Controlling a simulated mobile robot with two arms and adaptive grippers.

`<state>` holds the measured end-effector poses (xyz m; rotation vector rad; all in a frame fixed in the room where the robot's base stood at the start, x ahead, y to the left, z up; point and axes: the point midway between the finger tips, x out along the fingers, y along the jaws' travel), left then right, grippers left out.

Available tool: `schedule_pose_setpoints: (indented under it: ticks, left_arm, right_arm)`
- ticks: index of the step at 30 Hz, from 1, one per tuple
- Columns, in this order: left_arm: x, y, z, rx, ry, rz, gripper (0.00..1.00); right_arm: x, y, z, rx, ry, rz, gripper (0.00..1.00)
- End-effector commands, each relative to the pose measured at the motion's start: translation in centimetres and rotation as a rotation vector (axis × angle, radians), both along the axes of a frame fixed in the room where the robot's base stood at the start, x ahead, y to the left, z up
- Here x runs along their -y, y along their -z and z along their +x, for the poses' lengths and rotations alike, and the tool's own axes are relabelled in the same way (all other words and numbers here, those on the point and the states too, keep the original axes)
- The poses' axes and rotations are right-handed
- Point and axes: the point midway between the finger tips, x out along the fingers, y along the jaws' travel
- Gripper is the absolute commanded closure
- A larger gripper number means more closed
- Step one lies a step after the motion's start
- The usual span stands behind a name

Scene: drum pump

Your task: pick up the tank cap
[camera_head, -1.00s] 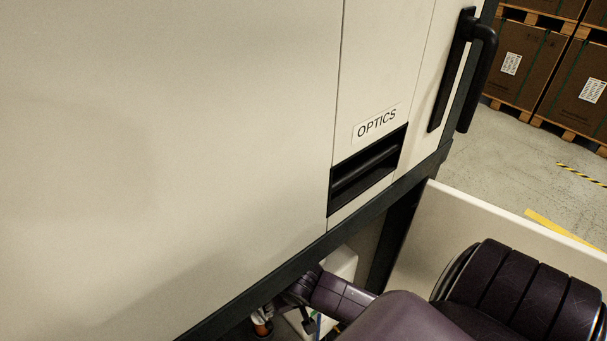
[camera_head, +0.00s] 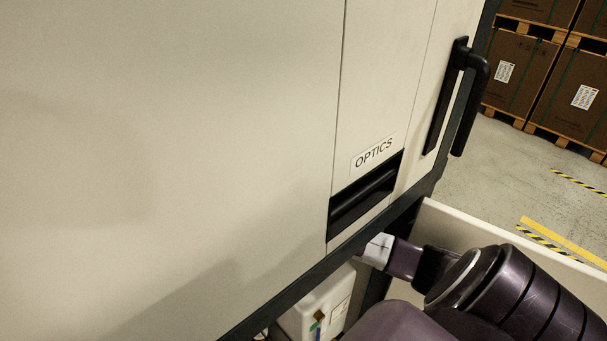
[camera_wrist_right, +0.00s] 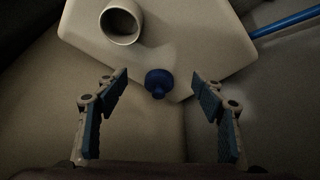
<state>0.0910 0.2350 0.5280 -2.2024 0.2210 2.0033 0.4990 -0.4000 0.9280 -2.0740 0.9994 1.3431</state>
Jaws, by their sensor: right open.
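The blue tank cap (camera_wrist_right: 157,83), round with a small knob, is in the middle of the right wrist view, near the edge of the white tank (camera_wrist_right: 185,35). I cannot tell whether it sits on the tank. My right gripper (camera_wrist_right: 160,90) is open, with one finger on each side of the cap in that view, apart from it and empty. In the head view the tank (camera_head: 328,296) is partly visible below the cabinet, while my right gripper's fingers are hidden. My left gripper is not in view.
A round white neck (camera_wrist_right: 122,22) rises from the tank, and a blue rod (camera_wrist_right: 285,22) lies to its right. The pale cabinet (camera_head: 170,150) marked OPTICS overhangs the tank space. A pale panel (camera_head: 480,225) is at right. Boxes on pallets (camera_head: 565,90) stand farther back.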

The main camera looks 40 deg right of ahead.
Motion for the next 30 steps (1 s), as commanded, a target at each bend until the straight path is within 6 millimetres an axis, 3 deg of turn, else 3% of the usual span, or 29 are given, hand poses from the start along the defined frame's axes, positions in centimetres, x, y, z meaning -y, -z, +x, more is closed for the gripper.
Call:
schedule_pose_setpoints:
  ticks: [6,17,30]
  left_arm:
    - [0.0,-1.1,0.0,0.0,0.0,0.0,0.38]
    - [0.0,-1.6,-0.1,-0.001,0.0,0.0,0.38]
    - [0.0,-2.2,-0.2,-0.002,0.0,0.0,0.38]
  right_arm:
    - [3.1,-0.3,2.4,0.001,0.002,-0.001,0.38]
    - [5.1,-0.1,4.0,0.0,0.0,-0.001,0.38]
    - [6.5,4.3,5.3,0.0,-0.001,0.0,0.38]
